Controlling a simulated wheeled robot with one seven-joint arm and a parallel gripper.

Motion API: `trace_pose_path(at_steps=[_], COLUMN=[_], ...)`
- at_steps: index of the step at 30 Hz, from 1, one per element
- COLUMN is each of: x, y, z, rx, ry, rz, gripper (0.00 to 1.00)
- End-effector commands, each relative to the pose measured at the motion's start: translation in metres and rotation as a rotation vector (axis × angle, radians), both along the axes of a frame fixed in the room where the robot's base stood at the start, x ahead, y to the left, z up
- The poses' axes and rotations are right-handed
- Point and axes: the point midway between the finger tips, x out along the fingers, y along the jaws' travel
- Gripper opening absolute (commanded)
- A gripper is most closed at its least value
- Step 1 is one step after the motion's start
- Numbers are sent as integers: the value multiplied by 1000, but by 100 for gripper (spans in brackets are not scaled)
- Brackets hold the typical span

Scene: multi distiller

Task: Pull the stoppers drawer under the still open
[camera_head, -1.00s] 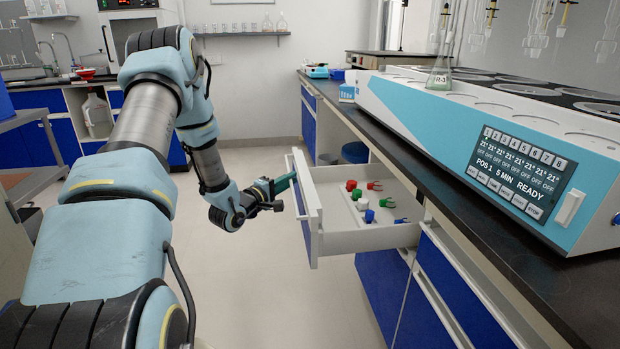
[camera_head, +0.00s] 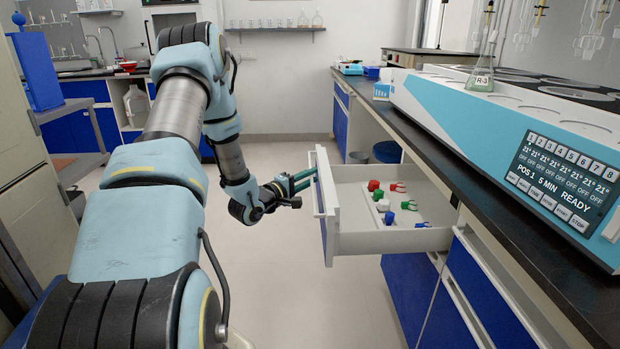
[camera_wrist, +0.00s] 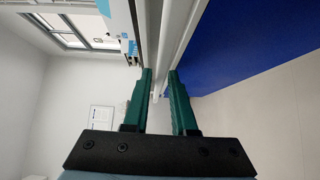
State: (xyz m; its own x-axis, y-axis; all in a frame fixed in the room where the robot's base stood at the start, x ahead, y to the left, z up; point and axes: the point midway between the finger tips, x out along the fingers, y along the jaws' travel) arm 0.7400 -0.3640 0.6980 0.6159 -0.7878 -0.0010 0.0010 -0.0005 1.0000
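The stoppers drawer (camera_head: 385,243) stands pulled well out from the counter on the right in the head view. The exact finger contact is hard to see. The still (camera_head: 500,125) sits on the counter above.
The dark countertop (camera_head: 440,150) runs along the right, with blue cabinet doors (camera_head: 412,290) below the drawer. A flask (camera_head: 483,78) stands on the still. A grey shelf cart (camera_head: 75,135) stands at left. The floor (camera_head: 290,290) left of the drawer is clear.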

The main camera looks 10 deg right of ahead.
Motion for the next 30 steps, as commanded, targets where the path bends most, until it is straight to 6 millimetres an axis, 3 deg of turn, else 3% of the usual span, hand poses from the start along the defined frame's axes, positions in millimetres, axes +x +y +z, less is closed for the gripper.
trace_pose_path(at_steps=[8,21,30], x=[-8,-57,-67], y=[12,75,86], z=[0,0,0], rx=[1,1,0], ry=[1,1,0], rz=[4,3,0], gripper=[25,25,25])
